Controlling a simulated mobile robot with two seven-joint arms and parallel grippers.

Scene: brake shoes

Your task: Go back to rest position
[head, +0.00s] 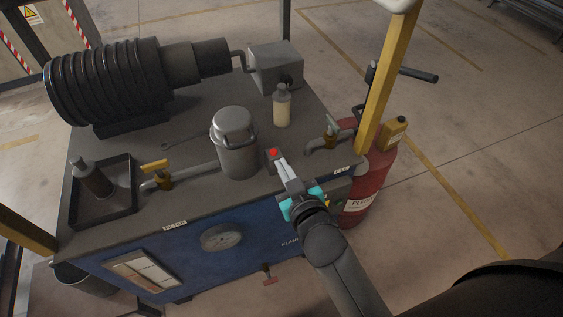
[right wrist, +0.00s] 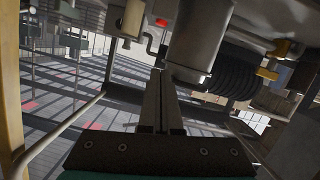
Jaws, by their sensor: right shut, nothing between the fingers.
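My right gripper (head: 283,169) reaches in from the lower right in the head view, over the front right part of the dark machine top (head: 200,195). Its fingers are together with nothing between them, and they also show in the right wrist view (right wrist: 162,95). The fingertips are close to a small box with a red button (head: 273,153); whether they touch it I cannot tell. My left gripper is not in the head view.
A grey lidded canister (head: 236,150) stands just left of my right gripper. A bottle (head: 282,106), a yellow-handled valve (head: 157,172) and a ribbed motor (head: 110,85) are on the top. A yellow post (head: 387,75) and red cylinder (head: 372,185) stand at the right.

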